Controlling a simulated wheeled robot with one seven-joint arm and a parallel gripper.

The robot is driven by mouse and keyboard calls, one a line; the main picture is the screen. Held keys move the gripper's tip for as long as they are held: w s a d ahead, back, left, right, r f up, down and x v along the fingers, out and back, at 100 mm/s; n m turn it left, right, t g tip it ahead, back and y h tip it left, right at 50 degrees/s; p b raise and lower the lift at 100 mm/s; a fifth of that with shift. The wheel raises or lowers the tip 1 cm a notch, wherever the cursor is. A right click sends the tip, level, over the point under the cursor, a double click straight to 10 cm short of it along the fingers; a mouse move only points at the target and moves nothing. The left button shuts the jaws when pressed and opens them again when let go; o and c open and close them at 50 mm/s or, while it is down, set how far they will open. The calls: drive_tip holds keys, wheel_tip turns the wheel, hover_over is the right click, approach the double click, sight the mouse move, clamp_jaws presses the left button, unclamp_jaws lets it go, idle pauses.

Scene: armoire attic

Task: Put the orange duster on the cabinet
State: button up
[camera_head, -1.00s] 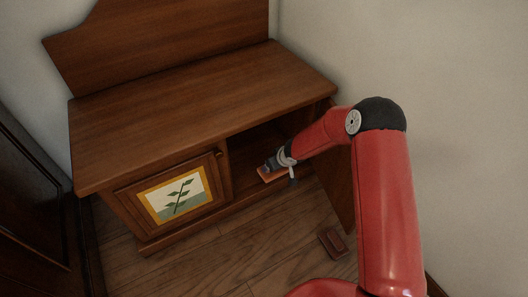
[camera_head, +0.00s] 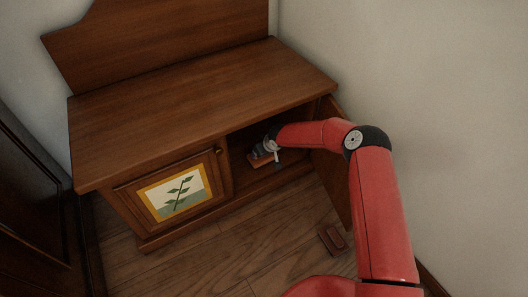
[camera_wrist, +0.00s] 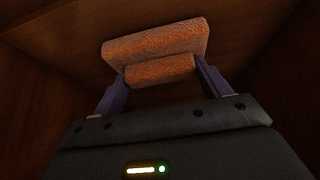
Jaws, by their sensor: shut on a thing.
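The orange duster (camera_wrist: 155,42) is a rough-surfaced block in the wrist view, held between the two fingers of my gripper (camera_wrist: 162,69). In the head view the duster (camera_head: 261,161) shows as a small orange-brown edge at my gripper (camera_head: 265,151). My gripper is shut on it inside the open right compartment of the wooden cabinet (camera_head: 190,98). Whether the duster touches the compartment floor is not clear. The far part of the compartment is in shadow.
The right cabinet door (camera_head: 333,185) stands open beside my arm. The left door (camera_head: 178,193), with a leaf picture, is shut. A reddish-brown block (camera_head: 332,239) lies on the wooden floor. The cabinet top is bare. A wall is close on the right.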

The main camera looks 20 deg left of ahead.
drive_tip(key=shift+f+b, duration=0.2)
drive_tip(key=shift+b, duration=0.1)
drive_tip(key=o, duration=0.9)
drive_tip(key=shift+r+p, duration=0.15)
drive_tip(key=shift+p, duration=0.4)
drive_tip(key=shift+d+r, duration=0.1)
drive_tip(key=shift+r, duration=0.15)
drive_tip(key=d+p+v, duration=0.1)
drive_tip(key=v, duration=0.6)
drive_tip(key=shift+s+f, duration=0.2)
drive_tip(key=shift+s, duration=0.05)
